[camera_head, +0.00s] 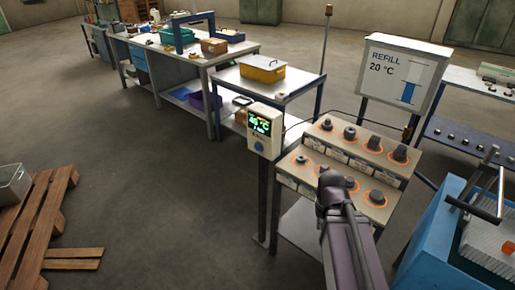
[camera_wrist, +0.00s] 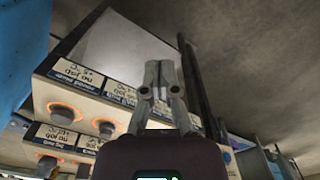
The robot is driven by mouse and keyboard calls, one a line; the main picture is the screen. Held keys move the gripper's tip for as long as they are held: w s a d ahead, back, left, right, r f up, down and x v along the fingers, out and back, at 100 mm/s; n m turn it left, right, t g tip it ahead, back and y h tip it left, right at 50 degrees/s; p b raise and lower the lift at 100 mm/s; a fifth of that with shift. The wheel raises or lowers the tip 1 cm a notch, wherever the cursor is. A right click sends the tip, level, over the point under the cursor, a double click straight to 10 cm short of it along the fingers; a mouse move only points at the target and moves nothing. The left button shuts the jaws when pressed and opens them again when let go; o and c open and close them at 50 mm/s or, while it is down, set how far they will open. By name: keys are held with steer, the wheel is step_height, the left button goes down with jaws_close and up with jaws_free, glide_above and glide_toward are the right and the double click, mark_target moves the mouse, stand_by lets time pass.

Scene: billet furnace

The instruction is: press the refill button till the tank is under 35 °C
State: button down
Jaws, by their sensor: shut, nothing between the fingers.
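A white sign (camera_head: 399,78) at the right reads "REFILL 20 °C" beside a drawn tank with a blue fill. A pale control box (camera_head: 251,134) on a post has a lit screen (camera_head: 260,124); its digits are too small to read surely. A round blue button (camera_head: 258,146) sits under the screen. I cannot tell which control is the refill button. My gripper (camera_wrist: 158,66) is shut and empty in the wrist view, in front of the labelled console. In the head view my arm covers part of the console and the fingertips are hidden.
A two-tier console (camera_head: 314,147) carries several dark knobs and buttons with orange rings. A bench with a yellow bin (camera_head: 262,70) stands behind. A blue machine (camera_head: 436,245) is close at right. A wooden pallet (camera_head: 37,222) lies left; the middle floor is clear.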

steer(key=w+f+t+h+b, duration=0.4)
steer(key=w+b, duration=0.3)
steer(key=w, duration=0.6)
steer(key=n+t+y+b, duration=0.6)
steer(key=n+t+b, duration=0.6)
steer(key=b, duration=0.4)
glide_toward(258, 147)
steer(key=a+f+m+t, duration=0.1)
steer(key=a+f, duration=0.2)
steer(key=a, duration=0.5)
steer(key=shift+w+a+r, duration=0.2)
steer(key=shift+a+r, duration=0.05)
steer(key=shift+a, duration=0.25)
steer(key=shift+w+d, duration=0.1)
steer(key=shift+w, duration=0.05)
steer(key=w+d, duration=0.5)
steer(key=w, duration=0.1)
steer(key=shift+w, duration=0.3)
